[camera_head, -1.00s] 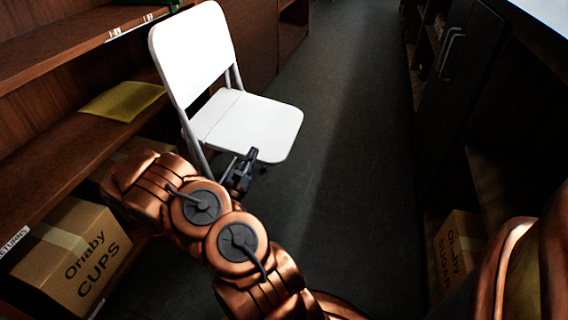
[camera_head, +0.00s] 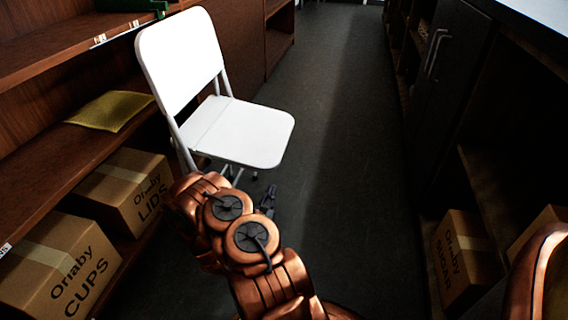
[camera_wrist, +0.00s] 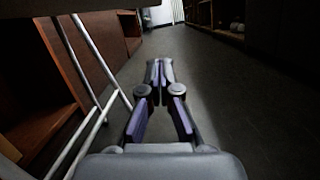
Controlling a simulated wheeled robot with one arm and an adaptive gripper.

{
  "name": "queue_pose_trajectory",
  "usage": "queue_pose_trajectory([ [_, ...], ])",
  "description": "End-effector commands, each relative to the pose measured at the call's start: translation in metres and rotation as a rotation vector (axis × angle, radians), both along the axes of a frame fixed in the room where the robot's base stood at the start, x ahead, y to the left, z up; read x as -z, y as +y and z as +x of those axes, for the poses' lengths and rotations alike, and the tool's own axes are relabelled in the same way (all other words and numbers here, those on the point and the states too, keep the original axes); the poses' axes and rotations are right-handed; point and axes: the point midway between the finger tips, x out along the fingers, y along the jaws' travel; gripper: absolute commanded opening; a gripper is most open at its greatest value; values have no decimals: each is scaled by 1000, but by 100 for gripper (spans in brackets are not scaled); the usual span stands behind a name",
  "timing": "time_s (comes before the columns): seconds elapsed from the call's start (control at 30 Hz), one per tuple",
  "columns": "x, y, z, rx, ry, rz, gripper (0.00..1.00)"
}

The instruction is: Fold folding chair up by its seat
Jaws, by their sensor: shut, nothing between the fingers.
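The white folding chair (camera_head: 182,66) stands unfolded on the dark floor, its seat (camera_head: 246,134) down and level. My gripper (camera_head: 268,196) is low in front of the seat's near edge, apart from it in the head view. In the wrist view my gripper (camera_wrist: 158,64) is shut and empty, pointing along the aisle. The chair's metal legs (camera_wrist: 98,92) run down the left of that view, beside the fingers. A dark flat underside, likely the seat's (camera_wrist: 80,6), crosses the top left corner above the fingers.
A wooden shelf (camera_head: 50,158) lines the left, holding a yellow folded cloth (camera_head: 110,110), with a LIDS box (camera_head: 128,192) and CUPS box (camera_head: 58,262) below. Dark cabinets (camera_head: 446,90) and a SUGAR box (camera_head: 464,258) are on the right. The aisle floor (camera_head: 345,130) is clear.

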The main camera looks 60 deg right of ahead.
Motion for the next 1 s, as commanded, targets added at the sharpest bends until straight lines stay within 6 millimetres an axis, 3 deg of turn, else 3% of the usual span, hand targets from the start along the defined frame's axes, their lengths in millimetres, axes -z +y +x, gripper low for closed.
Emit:
queue_pose_trajectory([
  [0.7, -21, -89, 28, 5, -3, -5, 0],
  [1.0, -43, -86, 25, 3, 2, -2, 0],
])
